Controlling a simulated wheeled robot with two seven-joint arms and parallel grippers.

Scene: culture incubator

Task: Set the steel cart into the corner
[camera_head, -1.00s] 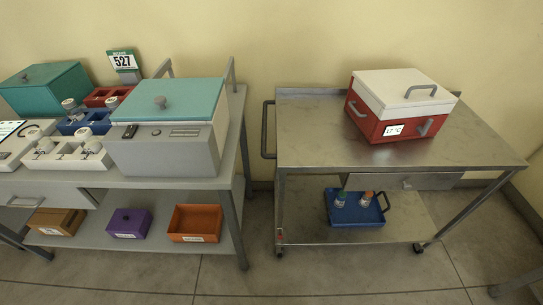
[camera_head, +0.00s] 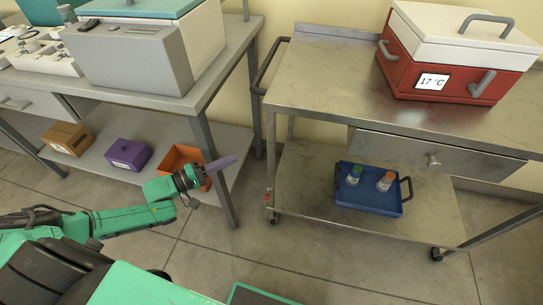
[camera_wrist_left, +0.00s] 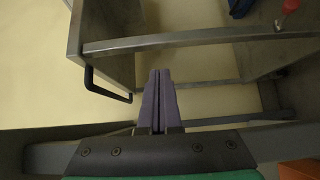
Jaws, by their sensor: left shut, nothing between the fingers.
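The steel cart (camera_head: 325,85) stands against the yellow wall, right of the grey bench. Its dark handle (camera_head: 268,62) is on its left end, facing the bench, and also shows in the left wrist view (camera_wrist_left: 103,86). A red and white cooler box (camera_head: 450,55) sits on its top, and a blue tray (camera_head: 368,200) with two capped bottles is on its lower shelf. My left gripper (camera_head: 232,161) is shut and empty, lower than the cart top and left of the cart, apart from the handle. Its purple fingers show closed together in the left wrist view (camera_wrist_left: 159,100). My right gripper is out of view.
The grey bench (camera_head: 235,40) stands left of the cart with a narrow gap between. Its lower shelf holds brown, purple (camera_head: 127,154) and orange (camera_head: 180,160) boxes; my left gripper overlaps the orange one in the picture. The tiled floor (camera_head: 330,270) in front is clear.

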